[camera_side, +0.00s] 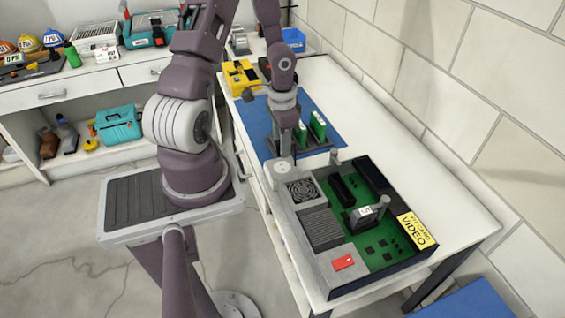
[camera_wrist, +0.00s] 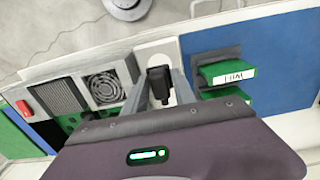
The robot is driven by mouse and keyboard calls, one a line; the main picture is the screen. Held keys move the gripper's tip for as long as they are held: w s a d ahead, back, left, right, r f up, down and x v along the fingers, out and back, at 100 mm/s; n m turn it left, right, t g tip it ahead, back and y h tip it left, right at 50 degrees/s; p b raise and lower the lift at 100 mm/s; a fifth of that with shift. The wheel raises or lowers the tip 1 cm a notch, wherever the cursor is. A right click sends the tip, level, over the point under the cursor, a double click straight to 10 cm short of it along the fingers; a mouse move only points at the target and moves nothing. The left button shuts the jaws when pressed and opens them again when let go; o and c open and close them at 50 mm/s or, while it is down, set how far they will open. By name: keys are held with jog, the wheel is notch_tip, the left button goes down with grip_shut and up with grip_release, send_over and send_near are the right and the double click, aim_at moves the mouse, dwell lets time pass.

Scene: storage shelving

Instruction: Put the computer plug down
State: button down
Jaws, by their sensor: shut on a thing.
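My gripper (camera_wrist: 158,92) is shut on the black computer plug (camera_wrist: 159,80), which sits between its two grey fingers in the wrist view. In the side view my gripper (camera_side: 284,148) points down just above a white block with a round top (camera_side: 282,173), beside the open computer case (camera_side: 362,282). The plug itself is too small or hidden to make out there. In the wrist view the white block (camera_wrist: 156,47) lies behind the plug; I cannot tell whether the plug touches it.
Green cards in a dark rack (camera_side: 318,128) stand on the blue mat (camera_side: 258,118) close to my gripper. The case holds a fan (camera_side: 301,190), a red switch (camera_side: 344,263) and a yellow video label (camera_side: 416,230). The white tabletop (camera_side: 400,150) is clear along the wall.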

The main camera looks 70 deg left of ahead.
jog(key=shift+r, duration=0.1)
jog(key=w+a, duration=0.3)
jog(key=w, duration=1)
send_over(347, 157)
notch_tip(347, 157, down, 9)
jog(key=shift+d+r, duration=0.1)
jog(key=shift+f, duration=0.2)
jog(key=shift+f, duration=0.1)
jog(key=shift+f, duration=0.4)
jog(key=shift+f, duration=0.1)
